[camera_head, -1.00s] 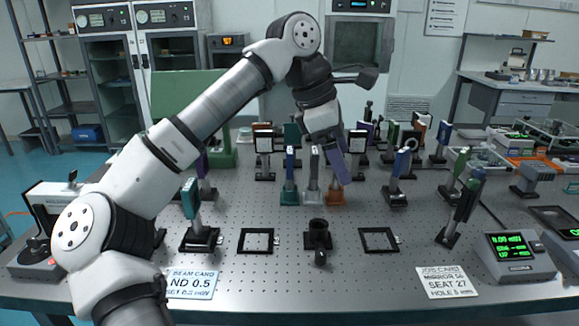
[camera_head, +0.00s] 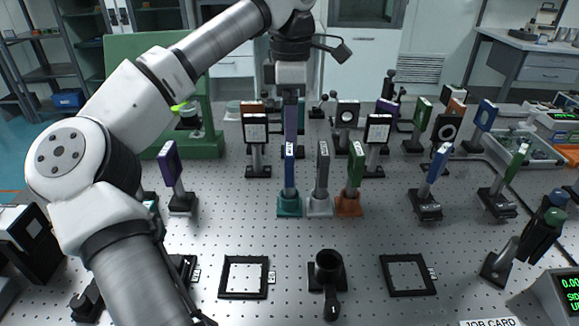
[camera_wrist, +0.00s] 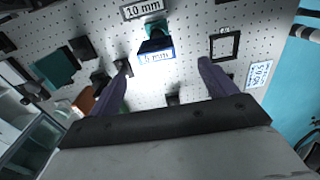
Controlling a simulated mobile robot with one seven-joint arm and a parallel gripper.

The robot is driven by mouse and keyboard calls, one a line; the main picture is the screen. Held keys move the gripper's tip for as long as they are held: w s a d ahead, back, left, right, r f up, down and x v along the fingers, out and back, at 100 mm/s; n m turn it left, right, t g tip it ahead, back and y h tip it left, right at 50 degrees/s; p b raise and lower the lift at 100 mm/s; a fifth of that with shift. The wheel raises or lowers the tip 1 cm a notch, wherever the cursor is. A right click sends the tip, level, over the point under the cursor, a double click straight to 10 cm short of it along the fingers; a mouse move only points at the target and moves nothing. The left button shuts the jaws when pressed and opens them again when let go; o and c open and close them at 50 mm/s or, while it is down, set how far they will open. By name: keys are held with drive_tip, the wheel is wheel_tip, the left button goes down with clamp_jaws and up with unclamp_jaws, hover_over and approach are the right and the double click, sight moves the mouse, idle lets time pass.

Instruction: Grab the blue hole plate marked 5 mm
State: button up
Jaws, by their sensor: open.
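The blue hole plate (camera_head: 289,165) stands upright on a teal base (camera_head: 289,207) in the middle of the perforated table. In the wrist view its blue top edge (camera_wrist: 156,51) carries a white label that looks like 5 mm. My gripper (camera_head: 291,135) points down just above and behind the plate in the head view, its purple fingers apart. In the wrist view the open gripper (camera_wrist: 164,64) has the plate's top edge between and slightly beyond its fingertips, with nothing held. Any contact cannot be told.
A grey plate (camera_head: 322,165) stands close to the right, then a green plate (camera_head: 355,165) on an orange base. A 10 mm label (camera_wrist: 142,10) shows close by in the wrist view. A black post holder (camera_head: 328,268) and flat black frames (camera_head: 243,277) are in front.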

sight(290, 150)
wheel_tip(290, 150, down, 7)
drive_tip(key=shift+r, duration=0.2)
drive_tip(key=shift+w+a+f+p, duration=0.1)
drive_tip(key=shift+f+p, duration=0.2)
drive_tip(key=shift+f, duration=0.6)
drive_tip(key=shift+w+d+f+p, duration=0.15)
drive_tip(key=shift+f+p, duration=0.1)
drive_tip(key=shift+f, duration=0.6)
drive_tip(key=shift+w+a+f+p, duration=0.15)
drive_tip(key=shift+f+p, duration=0.15)
drive_tip(key=shift+f, duration=0.6)
drive_tip(key=c, duration=1.2)
drive_tip(key=shift+r, duration=0.1)
